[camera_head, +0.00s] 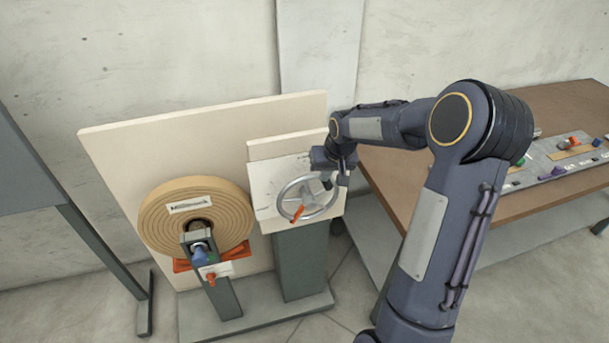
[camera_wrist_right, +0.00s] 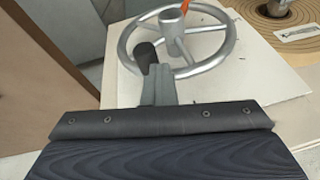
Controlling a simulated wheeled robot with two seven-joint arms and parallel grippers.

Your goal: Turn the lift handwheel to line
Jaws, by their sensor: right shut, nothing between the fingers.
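The lift handwheel (camera_head: 283,206) is a silver spoked wheel on the white sloped panel of a grey-green pedestal. An orange-red pointer (camera_head: 297,214) shows at its lower left in the head view. The wheel also fills the top of the right wrist view (camera_wrist_right: 222,50), with a black handle knob (camera_wrist_right: 146,53) on its rim. My right gripper (camera_head: 341,179) is at the wheel's upper right rim. Its shut, empty fingers (camera_wrist_right: 157,84) are close to the knob; I cannot tell if they touch it. Any line mark is too small to make out. My left gripper is out of view.
A spiral roll (camera_head: 165,225) with a label stands left of the wheel against a cream backboard (camera_head: 120,150). A small orange handle (camera_head: 211,279) sits below it. A brown table (camera_head: 390,185) with small coloured parts stands at right, behind my right arm.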

